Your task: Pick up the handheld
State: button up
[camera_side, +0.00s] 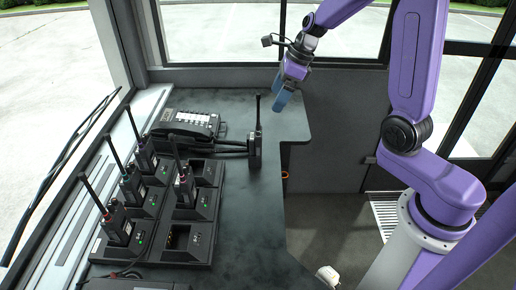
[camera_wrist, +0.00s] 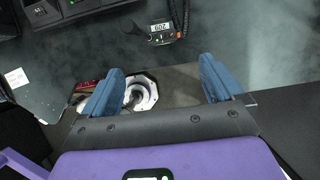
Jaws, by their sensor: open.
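A black handheld radio (camera_side: 255,148) with a thin antenna stands upright on the dark counter (camera_side: 245,205), near the counter's right side. In the wrist view, the handheld (camera_wrist: 163,32) shows near the top middle, with a small lit display and a cord beside it. My gripper (camera_side: 283,98) is above and to the right of the handheld in the side view, apart from it. In the wrist view, the blue fingers of my gripper (camera_wrist: 160,70) are spread wide with nothing between them. The handheld lies beyond the fingertips there.
Several other handheld radios with antennas (camera_side: 117,222) stand in a charger bank (camera_side: 200,210) at left; its front right slot (camera_side: 187,240) is empty. A desk phone (camera_side: 190,122) sits behind the bank. Windows border the counter. A white object (camera_side: 328,275) is low at the front.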

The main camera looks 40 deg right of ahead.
aim_at(261, 131)
jog(key=x, duration=1.3)
jog(key=shift+s+d, duration=0.1)
jog(key=c, duration=1.7)
jog(key=shift+o, duration=0.2)
jog(key=shift+r, duration=0.15)
